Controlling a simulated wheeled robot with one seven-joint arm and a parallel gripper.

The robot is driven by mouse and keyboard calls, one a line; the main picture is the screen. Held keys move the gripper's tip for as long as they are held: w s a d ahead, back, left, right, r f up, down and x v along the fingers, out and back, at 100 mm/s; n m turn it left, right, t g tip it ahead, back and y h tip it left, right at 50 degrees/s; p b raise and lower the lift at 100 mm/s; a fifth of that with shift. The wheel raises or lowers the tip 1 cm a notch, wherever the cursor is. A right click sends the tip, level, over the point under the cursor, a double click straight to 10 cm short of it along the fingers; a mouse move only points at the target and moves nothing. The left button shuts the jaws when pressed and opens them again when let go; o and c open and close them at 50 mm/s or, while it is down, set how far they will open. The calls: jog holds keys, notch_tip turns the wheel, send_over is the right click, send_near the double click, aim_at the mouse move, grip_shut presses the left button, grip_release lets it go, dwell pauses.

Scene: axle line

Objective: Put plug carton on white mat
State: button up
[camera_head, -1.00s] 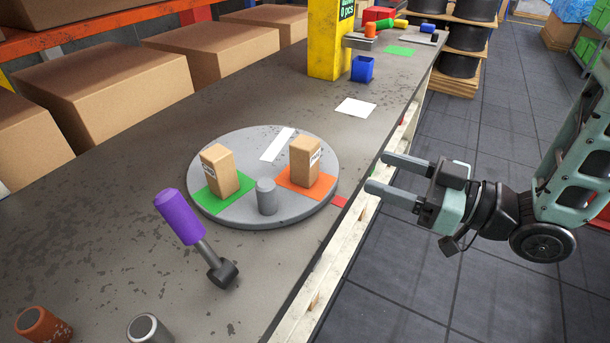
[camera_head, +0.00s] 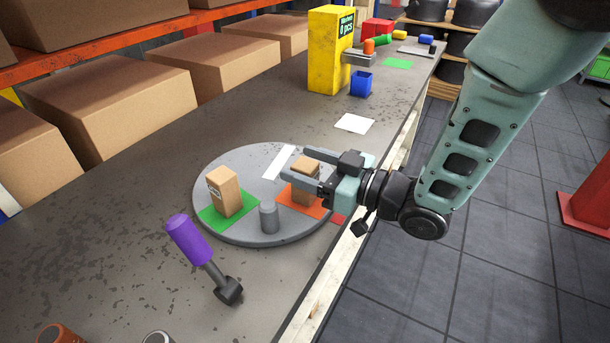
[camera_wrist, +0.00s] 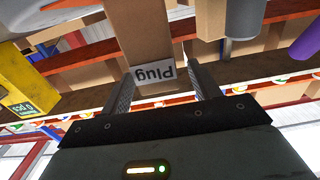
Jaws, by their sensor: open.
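The plug carton (camera_head: 305,196) is a small brown box standing upright on the orange patch of the grey round turntable. In the wrist view its "Plug" label (camera_wrist: 154,75) shows upside down between my fingers. My gripper (camera_head: 291,168) is open, its fingers reaching in from the right at the carton's upper part. The fingers hide part of the carton in the head view, and I cannot tell whether they touch it. The white mat (camera_head: 355,123) lies flat and bare on the table, behind the turntable near the right edge.
The turntable (camera_head: 240,233) also carries a second carton (camera_head: 227,192) on a green patch, a grey peg (camera_head: 269,217) and a bare white patch (camera_head: 278,162). A purple-handled tool (camera_head: 200,255) is at the front. A blue bin (camera_head: 361,83) and yellow post (camera_head: 328,55) stand beyond the mat.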

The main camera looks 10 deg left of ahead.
jog(key=shift+w+a, duration=0.1)
jog(key=shift+a, duration=0.2)
jog(key=c, duration=1.2)
jog(key=shift+r, duration=0.1)
